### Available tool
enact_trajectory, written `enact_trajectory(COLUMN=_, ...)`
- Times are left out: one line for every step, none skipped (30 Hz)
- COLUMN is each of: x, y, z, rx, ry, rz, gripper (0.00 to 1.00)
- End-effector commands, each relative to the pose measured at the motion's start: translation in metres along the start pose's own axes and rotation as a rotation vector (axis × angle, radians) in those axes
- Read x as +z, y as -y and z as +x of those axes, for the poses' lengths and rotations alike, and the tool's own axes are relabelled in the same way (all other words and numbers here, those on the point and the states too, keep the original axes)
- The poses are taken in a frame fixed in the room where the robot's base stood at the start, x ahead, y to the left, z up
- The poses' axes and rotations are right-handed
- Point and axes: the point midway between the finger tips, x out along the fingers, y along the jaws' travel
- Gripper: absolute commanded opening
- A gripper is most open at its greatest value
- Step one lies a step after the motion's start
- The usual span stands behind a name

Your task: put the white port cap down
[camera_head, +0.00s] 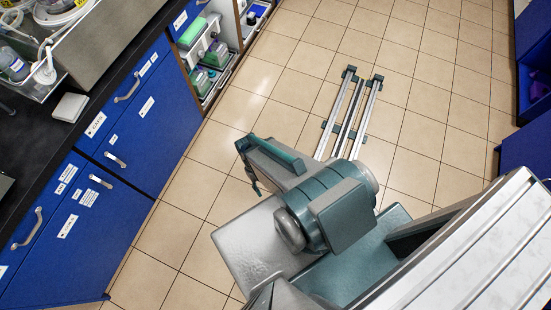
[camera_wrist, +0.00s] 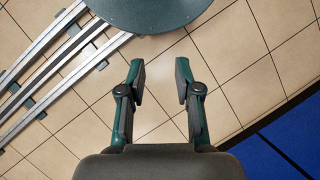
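My gripper (camera_wrist: 160,80) is open in the wrist view, with its two dark-padded fingers apart. Nothing is between the fingers; only floor tiles show there. In the head view my arm is folded over the floor, to the right of the counter, and its fingers are mostly hidden. I cannot make out the white port cap for certain in either view. A small white fitting (camera_head: 45,73) shows in the clear tray at the upper left of the head view, but I cannot tell what it is.
A black counter (camera_head: 92,118) over blue cabinets (camera_head: 140,108) runs along the left, with a pale box (camera_head: 70,107) on it. Open shelves (camera_head: 208,62) hold green-topped items. Metal rails (camera_head: 348,115) lie on the tiled floor. Blue furniture (camera_head: 533,95) stands at the far right.

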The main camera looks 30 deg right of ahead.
Motion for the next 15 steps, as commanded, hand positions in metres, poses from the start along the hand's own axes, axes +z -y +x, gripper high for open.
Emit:
enact_trajectory(x=0.019, y=-0.003, z=0.012, rx=0.009, ry=0.040, rz=0.011, gripper=0.33)
enact_trajectory(x=0.027, y=-0.005, z=0.017, rx=0.016, ry=0.060, rz=0.017, gripper=0.33)
enact_trajectory(x=0.036, y=-0.007, z=0.023, rx=0.023, ry=0.081, rz=0.023, gripper=0.33)
enact_trajectory(x=0.043, y=-0.008, z=0.027, rx=0.027, ry=0.095, rz=0.027, gripper=0.33)
enact_trajectory(x=0.047, y=-0.009, z=0.030, rx=0.030, ry=0.106, rz=0.030, gripper=0.33)
enact_trajectory(x=0.053, y=-0.011, z=0.034, rx=0.035, ry=0.119, rz=0.034, gripper=0.33)
enact_trajectory(x=0.056, y=-0.011, z=0.036, rx=0.038, ry=0.127, rz=0.036, gripper=0.33)
enact_trajectory(x=0.059, y=-0.012, z=0.037, rx=0.040, ry=0.132, rz=0.038, gripper=0.33)
enact_trajectory(x=0.060, y=-0.012, z=0.038, rx=0.042, ry=0.137, rz=0.040, gripper=0.33)
enact_trajectory(x=0.061, y=-0.013, z=0.039, rx=0.043, ry=0.139, rz=0.040, gripper=0.33)
enact_trajectory(x=0.062, y=-0.013, z=0.039, rx=0.043, ry=0.141, rz=0.041, gripper=0.33)
enact_trajectory(x=0.062, y=-0.013, z=0.039, rx=0.043, ry=0.141, rz=0.041, gripper=0.33)
enact_trajectory(x=0.062, y=-0.013, z=0.039, rx=0.043, ry=0.141, rz=0.041, gripper=0.33)
enact_trajectory(x=0.062, y=-0.013, z=0.039, rx=0.043, ry=0.141, rz=0.041, gripper=0.33)
enact_trajectory(x=0.061, y=-0.013, z=0.039, rx=0.043, ry=0.140, rz=0.041, gripper=0.33)
